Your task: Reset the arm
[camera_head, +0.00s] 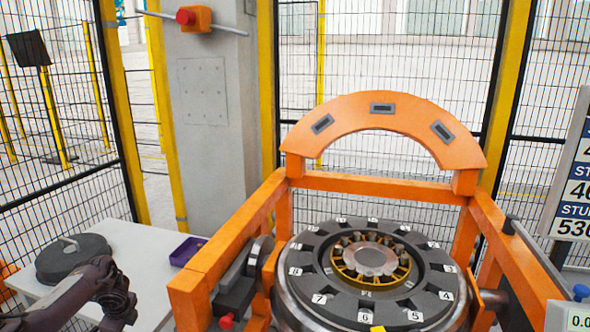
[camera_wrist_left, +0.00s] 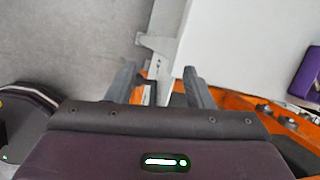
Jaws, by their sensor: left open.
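My left arm (camera_head: 95,290) comes in from the lower left in the head view, in front of the white table. In the left wrist view my left gripper (camera_wrist_left: 158,88) is open, with its two dark fingers well apart. Nothing shows between the fingers except the background of grey floor, white table edge and orange frame. In the head view the fingers cannot be made out. My right gripper is not in view.
The orange gantry frame (camera_head: 385,183) holds a dark wheel with numbered tags (camera_head: 320,300). The white table (camera_head: 140,260) bears a dark disc with a handle (camera_head: 75,258) and a purple tray (camera_head: 188,252). A yellow-framed mesh fence and grey pillar (camera_head: 207,150) stand behind.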

